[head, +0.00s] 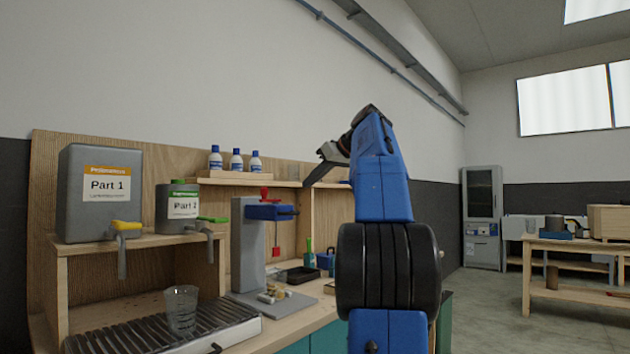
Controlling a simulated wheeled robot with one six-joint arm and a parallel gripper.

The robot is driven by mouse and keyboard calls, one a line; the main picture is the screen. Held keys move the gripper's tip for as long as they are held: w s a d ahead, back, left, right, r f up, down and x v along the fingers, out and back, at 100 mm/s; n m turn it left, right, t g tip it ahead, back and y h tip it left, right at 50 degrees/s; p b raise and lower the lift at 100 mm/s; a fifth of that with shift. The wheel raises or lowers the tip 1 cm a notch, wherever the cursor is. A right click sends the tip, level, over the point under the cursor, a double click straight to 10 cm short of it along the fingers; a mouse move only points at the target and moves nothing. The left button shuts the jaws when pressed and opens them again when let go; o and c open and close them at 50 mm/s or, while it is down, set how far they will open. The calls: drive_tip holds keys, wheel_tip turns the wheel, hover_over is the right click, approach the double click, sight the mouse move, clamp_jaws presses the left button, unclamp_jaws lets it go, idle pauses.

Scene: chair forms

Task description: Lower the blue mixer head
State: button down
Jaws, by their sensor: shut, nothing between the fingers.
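The mixer stands on the counter, with a grey column (247,256) and a blue mixer head (270,212) near the column's top. A red knob (265,193) sits on top of the head. A thin shaft with a red end (276,252) hangs below the head, above the mixer's base. A dark handle shows at the head's right side. My gripper (318,168) is raised to the right of the mixer head and apart from it in the picture. It is shut and holds nothing. Part of it is hidden behind my blue arm.
A clear cup (181,309) stands on a ribbed drip tray (150,334). Containers Part 1 (100,190) and Part 2 (177,208) stand on a wooden shelf at left. Several bottles (237,161) stand on the upper shelf. Small pieces (272,294) and a dark tray (300,274) lie near the mixer.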

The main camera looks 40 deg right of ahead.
drive_tip(key=w+f, duration=0.6)
drive_tip(key=f, duration=0.1)
drive_tip(key=shift+a+f, duration=0.2)
drive_tip(key=shift+a, duration=0.05)
wheel_tip(320, 180, down, 14)
idle(0.6)
drive_tip(key=shift+r, duration=0.15)
